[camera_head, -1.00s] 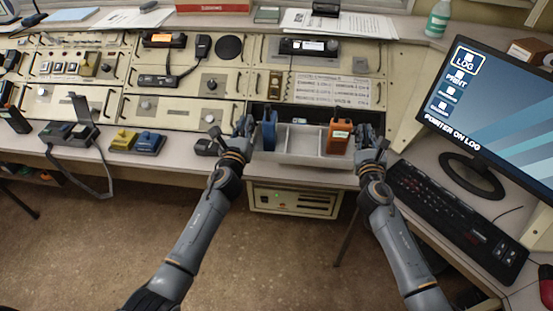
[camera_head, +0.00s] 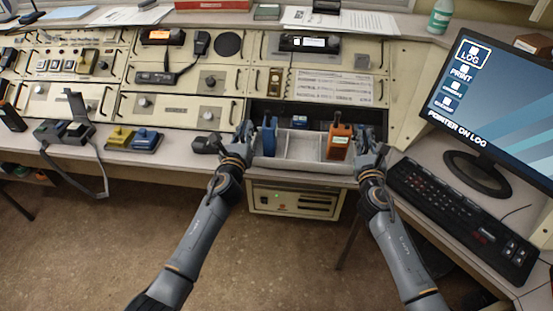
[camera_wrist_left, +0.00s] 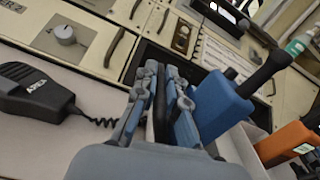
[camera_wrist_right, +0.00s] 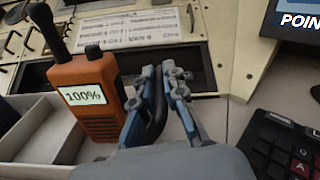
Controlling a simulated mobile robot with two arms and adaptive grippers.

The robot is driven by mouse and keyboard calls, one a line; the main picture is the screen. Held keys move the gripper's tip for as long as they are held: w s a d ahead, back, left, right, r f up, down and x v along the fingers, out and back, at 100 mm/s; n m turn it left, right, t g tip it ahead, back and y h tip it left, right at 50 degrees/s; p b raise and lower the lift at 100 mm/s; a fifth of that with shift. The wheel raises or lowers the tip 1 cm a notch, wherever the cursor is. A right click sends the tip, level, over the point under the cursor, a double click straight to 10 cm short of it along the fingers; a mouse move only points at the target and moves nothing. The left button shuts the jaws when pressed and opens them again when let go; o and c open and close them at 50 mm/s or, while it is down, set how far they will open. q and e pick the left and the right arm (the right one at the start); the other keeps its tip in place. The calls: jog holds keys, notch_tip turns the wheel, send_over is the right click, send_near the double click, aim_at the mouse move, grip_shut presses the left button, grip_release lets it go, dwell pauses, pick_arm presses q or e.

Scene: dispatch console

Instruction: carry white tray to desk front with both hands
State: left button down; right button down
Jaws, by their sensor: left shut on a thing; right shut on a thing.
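The white tray (camera_head: 303,167) spans the desk's front edge in the head view, with compartments open upward. A blue radio (camera_head: 269,137) stands in its left end and an orange radio (camera_head: 339,141) in its right end. My left gripper (camera_head: 244,133) is shut on the tray's left end, beside the blue radio (camera_wrist_left: 221,104). My right gripper (camera_head: 371,140) is shut on the tray's right end, where a dark curved handle shows between the fingers in the right wrist view, beside the orange radio (camera_wrist_right: 88,94). The tray looks about level. Its underside is hidden.
A dark open recess (camera_head: 310,112) lies behind the tray. A black handheld microphone (camera_wrist_left: 35,90) is left of my left gripper. The keyboard (camera_head: 460,217) and monitor (camera_head: 497,105) are to the right. A beige unit (camera_head: 295,201) sits below the desk.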

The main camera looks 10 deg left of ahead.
pick_arm(q)
jog(key=shift+a+f+b, duration=0.2)
jog(key=shift+f+b, duration=0.2)
jog(key=shift+f, duration=0.1)
pick_arm(e)
jog(key=shift+d+f, duration=0.1)
jog(key=shift+f, duration=0.5)
pick_arm(q)
jog(key=c, duration=1.4)
grip_release()
pick_arm(e)
jog(key=c, duration=1.4)
grip_release()
pick_arm(q)
jog(key=shift+d, duration=0.1)
pick_arm(e)
jog(key=shift+r, duration=0.1)
pick_arm(q)
jog(key=shift+s, duration=0.1)
pick_arm(e)
jog(key=shift+s, duration=0.15)
pick_arm(q)
jog(key=s, duration=1.2)
pick_arm(e)
jog(key=s, duration=1.1)
jog(key=shift+s, duration=0.4)
